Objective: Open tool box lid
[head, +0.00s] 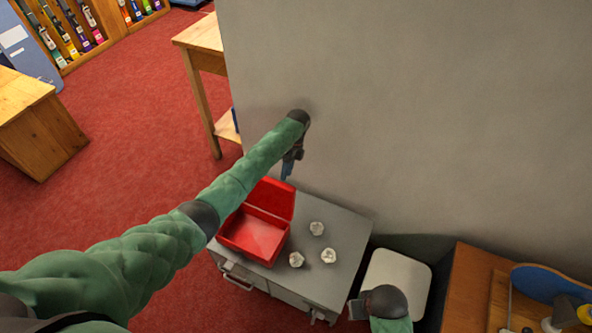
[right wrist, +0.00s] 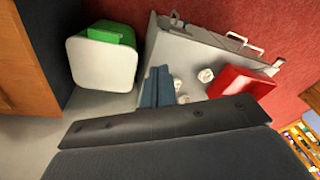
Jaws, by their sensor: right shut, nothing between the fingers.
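The red tool box (head: 254,236) sits on the grey cabinet, its inside showing empty where I can see. Its lid (head: 277,197) stands raised at the back, so the box is open. My left arm crosses in front of its left part. My left gripper (head: 288,168) hangs just above and behind the raised lid; whether it touches it or is open is unclear. My right gripper (head: 356,309) is at the cabinet's right front, away from the box. In the right wrist view its blue fingers (right wrist: 157,87) are shut and empty, with the red box (right wrist: 240,82) beyond.
Several crumpled white paper balls (head: 317,229) lie on the cabinet top (head: 345,232) right of the box. A white bin (head: 397,275) stands right of the cabinet. A wooden bench (head: 465,285) is at the lower right. A grey wall (head: 420,110) rises behind.

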